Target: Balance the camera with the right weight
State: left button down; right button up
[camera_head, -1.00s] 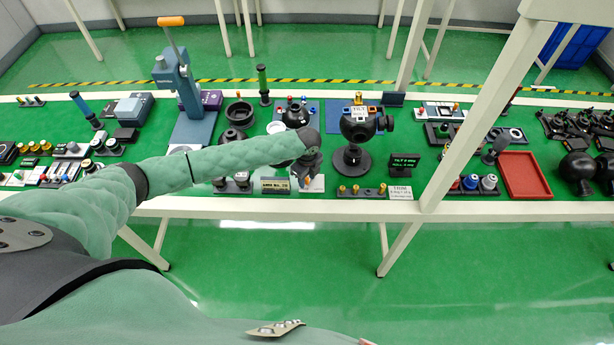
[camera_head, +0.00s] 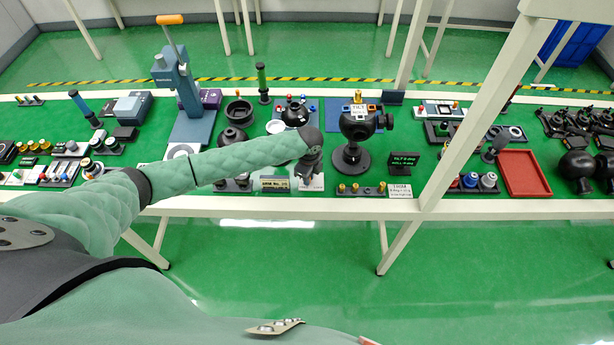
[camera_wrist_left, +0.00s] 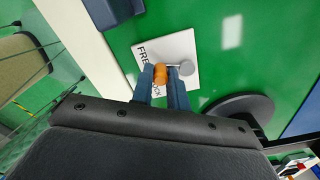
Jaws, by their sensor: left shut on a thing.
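The camera (camera_head: 357,128) is a black ball on a round black stand, with a small brass piece (camera_head: 358,96) on top. A dark display (camera_head: 403,163) beside it shows green tilt and roll text, too small to read surely. Small brass weights (camera_head: 355,188) stand on a dark strip in front, beside a card marked TRIM (camera_head: 400,190). My left gripper (camera_head: 308,180) is left of the camera, over a white lock plate (camera_head: 317,185). In the left wrist view its fingers (camera_wrist_left: 167,80) are shut on an orange-tipped lever (camera_wrist_left: 161,74) on this plate. My right gripper is out of view.
A red tray (camera_head: 524,174) and blue, red and grey capped pieces (camera_head: 471,181) lie to the right. A tall press with an orange handle (camera_head: 170,19) stands at the back left. A slanting white table frame post (camera_head: 470,110) crosses the right side.

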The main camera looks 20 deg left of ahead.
pick_arm(q)
jog(key=n, duration=0.1)
jog(key=d+n, duration=0.1)
jog(key=n, duration=0.1)
jog(key=shift+w+d+n, duration=0.1)
jog(key=shift+d+n, duration=0.05)
jog(key=shift+n, duration=0.15)
jog(key=n, duration=0.2)
jog(key=d+n, duration=0.1)
jog(key=n, duration=0.1)
jog(key=shift+w, duration=0.3)
jog(key=shift+w+d+n, duration=0.2)
jog(key=shift+n, duration=0.7)
jog(key=shift+r, duration=0.1)
jog(key=c, duration=1.4)
grip_release()
jog(key=shift+o, duration=0.2)
